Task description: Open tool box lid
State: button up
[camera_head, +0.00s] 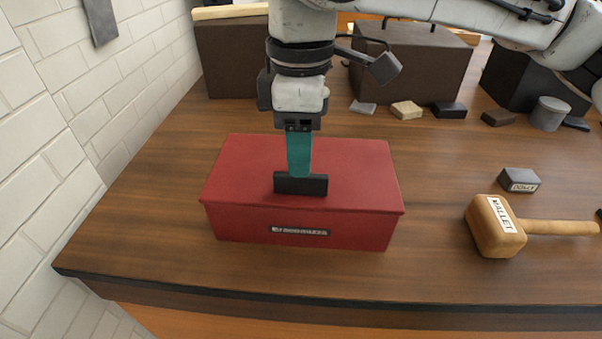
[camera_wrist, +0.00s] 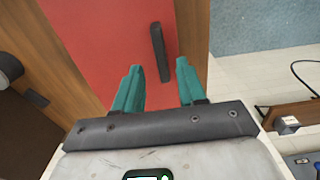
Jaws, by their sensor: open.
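The red tool box (camera_head: 300,222) stands on the wooden bench with its lid (camera_head: 355,165) shut. A black bar handle (camera_head: 301,184) is on the lid near its front edge. My gripper (camera_head: 299,174) points down over the lid, just behind the handle in this view; whether it touches is unclear. In the wrist view the teal fingers (camera_wrist: 159,82) are apart with nothing between the tips. The handle (camera_wrist: 158,52) lies ahead of the gap between them, against the red lid (camera_wrist: 95,40).
A wooden mallet (camera_head: 494,228) lies to the right of the box, with a small dark labelled block (camera_head: 519,181) behind it. Dark boxes (camera_head: 412,68) and several small blocks stand at the back. A white brick wall (camera_head: 130,85) is at the left.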

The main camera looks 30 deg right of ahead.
jog(key=shift+f+b, duration=0.3)
jog(key=shift+f, duration=2.35)
jog(key=shift+c, duration=0.2)
grip_shut()
